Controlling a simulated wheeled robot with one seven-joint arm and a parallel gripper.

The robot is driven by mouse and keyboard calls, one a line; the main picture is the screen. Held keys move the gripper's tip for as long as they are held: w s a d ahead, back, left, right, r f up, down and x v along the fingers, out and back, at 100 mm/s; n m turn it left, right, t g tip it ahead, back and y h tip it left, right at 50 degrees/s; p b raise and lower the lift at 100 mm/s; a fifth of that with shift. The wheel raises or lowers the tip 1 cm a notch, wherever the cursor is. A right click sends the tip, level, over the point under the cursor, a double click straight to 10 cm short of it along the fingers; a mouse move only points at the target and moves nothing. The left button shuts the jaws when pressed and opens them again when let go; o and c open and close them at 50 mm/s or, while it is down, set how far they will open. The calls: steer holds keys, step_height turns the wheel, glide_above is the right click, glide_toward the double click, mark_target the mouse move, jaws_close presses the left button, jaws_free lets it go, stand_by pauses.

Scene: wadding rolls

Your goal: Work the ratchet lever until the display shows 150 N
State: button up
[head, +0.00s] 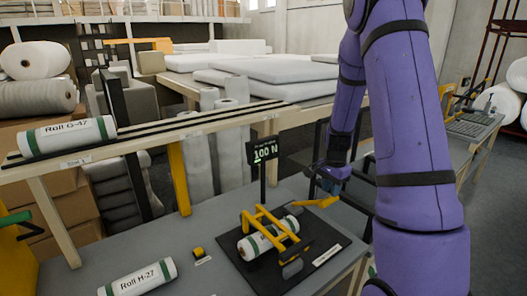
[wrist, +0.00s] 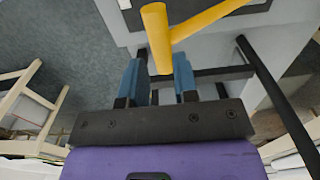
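The display (head: 264,152) on a thin black post reads 100 N in green. Below it, the yellow ratchet frame (head: 262,222) stands on a black base plate (head: 318,238) around a white roll with green bands (head: 262,242). The yellow ratchet lever (head: 315,202) sticks out to the right toward my gripper (head: 330,180). In the wrist view the yellow lever's round handle (wrist: 157,40) stands between the blue fingers of my gripper (wrist: 159,75).
Roll H-27 (head: 138,279) lies on the grey bench at front left, with a small yellow-and-black block (head: 198,252) nearby. Roll G-47 (head: 67,136) rests on the raised rail rack behind. My purple arm covers the right side of the bench.

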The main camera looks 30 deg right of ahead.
mark_target(330, 199)
steer(key=shift+f, duration=1.8)
steer(key=s+f, duration=0.3)
steer(key=f, duration=0.4)
steer(key=shift+d, duration=0.2)
steer(key=shift+w+a+r, duration=0.1)
steer(key=shift+w+r, duration=0.4)
steer(key=shift+r, duration=1.3)
steer(key=shift+w+a+r, duration=0.1)
steer(key=shift+w+r, duration=0.4)
steer(key=shift+r, duration=1.3)
steer(key=shift+w+r, duration=0.5)
steer(key=shift+r, duration=1.3)
steer(key=shift+r, duration=3)
